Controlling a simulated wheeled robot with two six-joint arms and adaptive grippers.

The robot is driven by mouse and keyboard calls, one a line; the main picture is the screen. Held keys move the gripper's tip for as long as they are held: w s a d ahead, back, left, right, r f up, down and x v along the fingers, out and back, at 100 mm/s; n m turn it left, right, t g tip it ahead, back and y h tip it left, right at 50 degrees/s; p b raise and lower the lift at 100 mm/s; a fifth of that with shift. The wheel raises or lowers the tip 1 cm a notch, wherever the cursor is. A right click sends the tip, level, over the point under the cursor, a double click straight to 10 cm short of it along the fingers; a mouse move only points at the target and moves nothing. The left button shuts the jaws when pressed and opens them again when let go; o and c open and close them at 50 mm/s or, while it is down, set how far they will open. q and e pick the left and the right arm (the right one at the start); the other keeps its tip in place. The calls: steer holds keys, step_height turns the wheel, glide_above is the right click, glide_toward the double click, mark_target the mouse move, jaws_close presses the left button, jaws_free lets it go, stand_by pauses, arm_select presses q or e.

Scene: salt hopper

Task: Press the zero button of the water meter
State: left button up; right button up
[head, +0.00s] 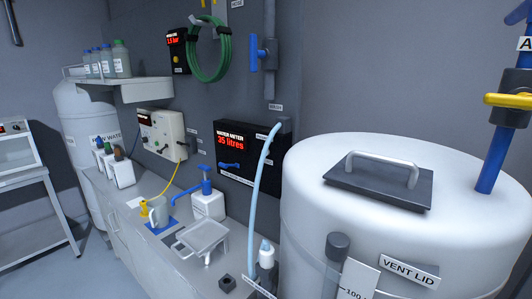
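The water meter (224,154) is a black wall panel in the middle of the head view. Its red display reads "35 litres" under the words "WATER METER". A small blue handle (229,165) sits low on its left part. A pale blue hose (259,180) hangs down in front of its right part and hides some of it. I cannot make out the zero button clearly at this size. Neither of my grippers shows in the view.
A large white tank (420,240) with a dark handled lid (375,185) fills the right foreground, near the meter's right edge. A green hose coil (210,58) hangs above.

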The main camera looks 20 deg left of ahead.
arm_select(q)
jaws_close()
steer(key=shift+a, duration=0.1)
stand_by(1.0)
